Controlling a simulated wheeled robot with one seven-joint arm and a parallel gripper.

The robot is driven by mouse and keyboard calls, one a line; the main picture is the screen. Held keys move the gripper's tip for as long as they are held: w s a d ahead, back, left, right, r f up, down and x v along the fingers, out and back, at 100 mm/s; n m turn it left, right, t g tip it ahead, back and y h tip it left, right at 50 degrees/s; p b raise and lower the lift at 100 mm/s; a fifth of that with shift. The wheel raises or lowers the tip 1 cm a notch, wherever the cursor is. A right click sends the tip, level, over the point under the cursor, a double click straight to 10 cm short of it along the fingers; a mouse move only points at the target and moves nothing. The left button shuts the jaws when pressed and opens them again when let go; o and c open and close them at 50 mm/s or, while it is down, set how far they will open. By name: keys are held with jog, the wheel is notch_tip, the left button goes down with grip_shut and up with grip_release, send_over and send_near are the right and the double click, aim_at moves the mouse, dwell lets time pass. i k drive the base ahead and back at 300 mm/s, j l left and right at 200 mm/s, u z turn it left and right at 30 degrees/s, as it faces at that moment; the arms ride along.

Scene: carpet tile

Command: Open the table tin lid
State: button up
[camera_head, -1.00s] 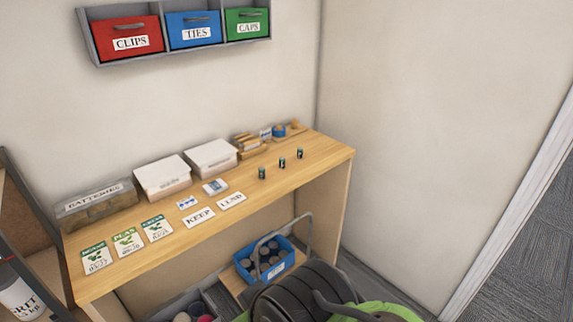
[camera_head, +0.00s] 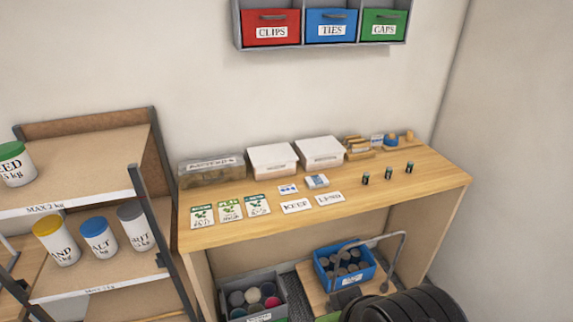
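In the head view, two white lidded boxes stand side by side at the back of the wooden table, a left one (camera_head: 272,160) and a right one (camera_head: 320,152). Both look shut. Left of them is a see-through box labelled BATTERIES (camera_head: 212,172), which also looks closed, with brownish contents. I cannot tell which of these is the table tin. My gripper is not in view.
On the table (camera_head: 420,194) are seed packets (camera_head: 230,208), KEEP (camera_head: 296,206) and LEND cards, and small dark cylinders (camera_head: 388,174). A shelf rack (camera_head: 85,170) stands left. A blue basket (camera_head: 345,268), grey bin (camera_head: 252,297) and dark ribbed object (camera_head: 405,305) are below.

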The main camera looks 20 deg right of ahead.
aim_at(202, 168)
jog(key=i+j, duration=0.35)
jog(key=i, duration=0.2)
jog(key=i+j, duration=0.35)
jog(key=i, duration=0.2)
